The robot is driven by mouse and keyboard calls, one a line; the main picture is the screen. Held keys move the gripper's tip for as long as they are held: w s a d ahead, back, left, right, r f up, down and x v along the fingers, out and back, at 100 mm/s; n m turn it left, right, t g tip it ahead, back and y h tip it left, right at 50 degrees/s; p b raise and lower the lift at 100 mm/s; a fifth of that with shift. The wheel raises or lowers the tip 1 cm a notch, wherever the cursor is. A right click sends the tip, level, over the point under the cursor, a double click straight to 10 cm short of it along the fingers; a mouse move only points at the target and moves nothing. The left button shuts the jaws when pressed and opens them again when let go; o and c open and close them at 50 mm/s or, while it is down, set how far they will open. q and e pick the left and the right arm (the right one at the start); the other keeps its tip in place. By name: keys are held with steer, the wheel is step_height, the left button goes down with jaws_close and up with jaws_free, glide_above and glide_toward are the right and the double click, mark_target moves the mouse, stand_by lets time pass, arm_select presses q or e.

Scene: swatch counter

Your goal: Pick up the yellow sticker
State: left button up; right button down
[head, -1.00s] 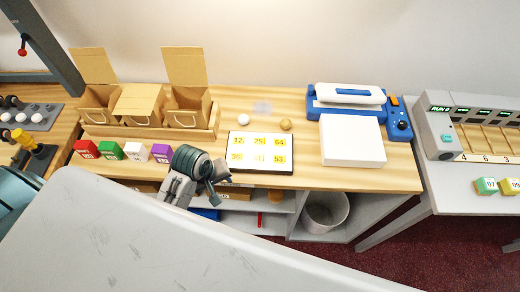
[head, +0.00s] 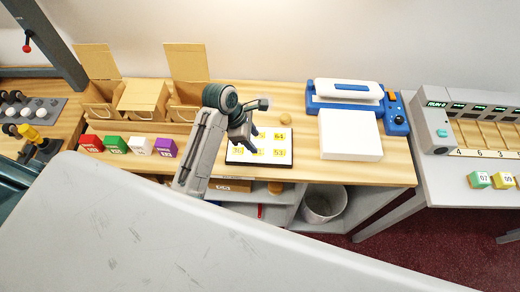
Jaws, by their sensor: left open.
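A white card with a dark border (head: 287,161) lies on the wooden counter and bears several yellow stickers with printed numbers. The stickers 64 (head: 279,134) and 53 (head: 278,152) show clearly at its right side. The left part of the top row is mostly hidden by my left gripper. My left gripper (head: 256,125) is open and empty over the upper left of the card; I cannot tell how high it is above it. My right gripper is not in view.
Red (head: 90,143), green (head: 115,145), white (head: 140,146) and purple (head: 165,147) blocks stand left of my arm. A blue-and-white device (head: 350,108) with a white slab (head: 350,137) is at the right. A round wooden knob (head: 285,117) sits behind the card.

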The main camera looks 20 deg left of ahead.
mark_target(264, 152)
arm_select(q)
steer(key=shift+d+f, duration=0.2)
steer(key=shift+f, duration=0.1)
steer(key=x, duration=0.1)
steer(key=p+x, duration=0.1)
steer(key=x, duration=0.1)
steer(key=p+x, duration=0.1)
steer(key=shift+w+d+f, duration=0.1)
steer(key=shift+w+f, duration=0.2)
steer(key=shift+f, duration=0.05)
steer(key=shift+d+f, duration=0.1)
steer(key=shift+f, duration=0.2)
steer(key=c, duration=0.8)
